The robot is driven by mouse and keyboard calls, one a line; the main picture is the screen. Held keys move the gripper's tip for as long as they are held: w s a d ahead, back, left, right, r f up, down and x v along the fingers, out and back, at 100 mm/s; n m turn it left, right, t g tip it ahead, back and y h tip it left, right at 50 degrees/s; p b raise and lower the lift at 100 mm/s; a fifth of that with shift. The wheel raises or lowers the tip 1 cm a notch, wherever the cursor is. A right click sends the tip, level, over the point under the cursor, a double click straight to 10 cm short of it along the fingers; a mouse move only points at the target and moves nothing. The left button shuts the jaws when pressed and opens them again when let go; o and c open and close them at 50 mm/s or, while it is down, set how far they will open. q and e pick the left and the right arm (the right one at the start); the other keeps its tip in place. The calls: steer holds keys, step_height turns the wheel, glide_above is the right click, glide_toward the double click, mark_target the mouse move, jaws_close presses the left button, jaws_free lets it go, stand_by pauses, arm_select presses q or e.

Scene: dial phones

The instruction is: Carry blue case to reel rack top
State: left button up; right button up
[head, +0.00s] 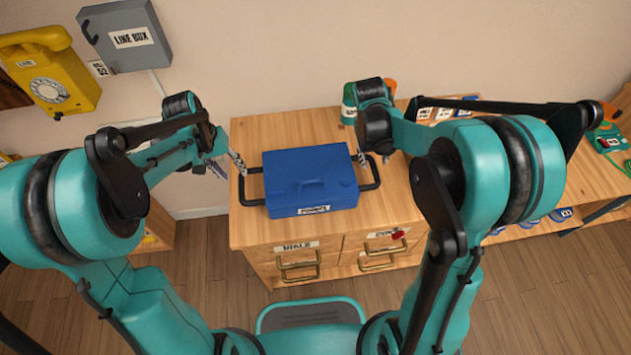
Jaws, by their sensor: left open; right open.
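The blue case (311,178) lies on the wooden top of a drawer cabinet (245,228). It has a black loop handle at its left end and another at its right end. My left gripper (228,168) is open at the left handle. My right gripper (373,160) is open at the right handle, partly hidden by its own arm. I cannot tell whether the fingers touch the handles. I cannot make out which thing is the reel rack.
Green and orange items (349,104) stand behind the case. A yellow dial phone (50,78) and a grey line box (125,37) hang on the wall. A longer bench (512,168) with a green device (608,140) extends right. Wooden floor lies in front.

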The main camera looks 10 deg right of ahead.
mark_target(240, 182)
arm_select(q)
steer(key=shift+d+f, duration=0.25)
steer(key=shift+f, duration=1.05)
steer(key=shift+d+f, duration=0.2)
steer(key=shift+f, duration=1.05)
steer(key=shift+d+f, duration=0.25)
steer(key=shift+f, duration=1.05)
arm_select(e)
steer(key=shift+x, duration=3.85)
arm_select(q)
jaws_close()
arm_select(e)
jaws_close()
